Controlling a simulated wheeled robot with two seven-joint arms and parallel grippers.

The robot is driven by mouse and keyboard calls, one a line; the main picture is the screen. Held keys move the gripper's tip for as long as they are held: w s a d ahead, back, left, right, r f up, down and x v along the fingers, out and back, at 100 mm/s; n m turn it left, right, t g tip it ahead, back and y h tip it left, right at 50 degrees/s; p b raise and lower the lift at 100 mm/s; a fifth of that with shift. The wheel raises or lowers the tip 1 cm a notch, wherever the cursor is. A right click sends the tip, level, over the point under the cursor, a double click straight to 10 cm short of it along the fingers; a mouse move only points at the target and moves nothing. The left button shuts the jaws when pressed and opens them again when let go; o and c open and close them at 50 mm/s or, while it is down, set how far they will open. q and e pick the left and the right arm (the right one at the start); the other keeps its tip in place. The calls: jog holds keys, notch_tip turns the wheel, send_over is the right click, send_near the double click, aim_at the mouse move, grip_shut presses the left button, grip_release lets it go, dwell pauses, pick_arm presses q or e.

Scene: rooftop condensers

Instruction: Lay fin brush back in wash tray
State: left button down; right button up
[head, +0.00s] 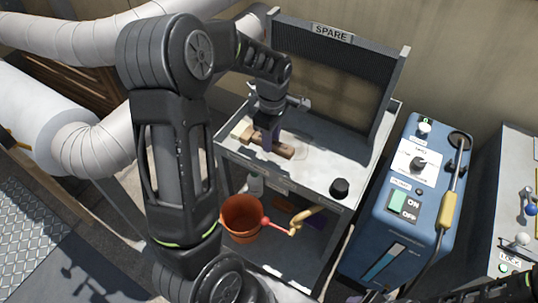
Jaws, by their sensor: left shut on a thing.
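The wash tray (312,177) is a pale metal tray top with a raised grey rim, on a stand in the middle of the head view. A brown wooden piece that looks like the fin brush (283,150) lies low over the tray's left part. My left gripper (268,141) comes down from above and is shut on it. The fingers hide its middle, and I cannot tell whether its underside touches the tray.
A finned panel marked SPARE (325,85) stands along the tray's back. A black knob-like object (340,187) sits at its front right. An orange bucket (242,217) is below the front edge. A blue control unit (405,205) stands to the right. The tray's middle is clear.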

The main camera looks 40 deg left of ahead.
pick_arm(q)
jog(key=shift+f, duration=1.55)
jog(key=shift+f, duration=1.9)
jog(key=shift+f, duration=0.1)
jog(key=c, duration=1.1)
grip_release()
notch_tip(320, 180, up, 12)
jog(key=shift+r, duration=0.15)
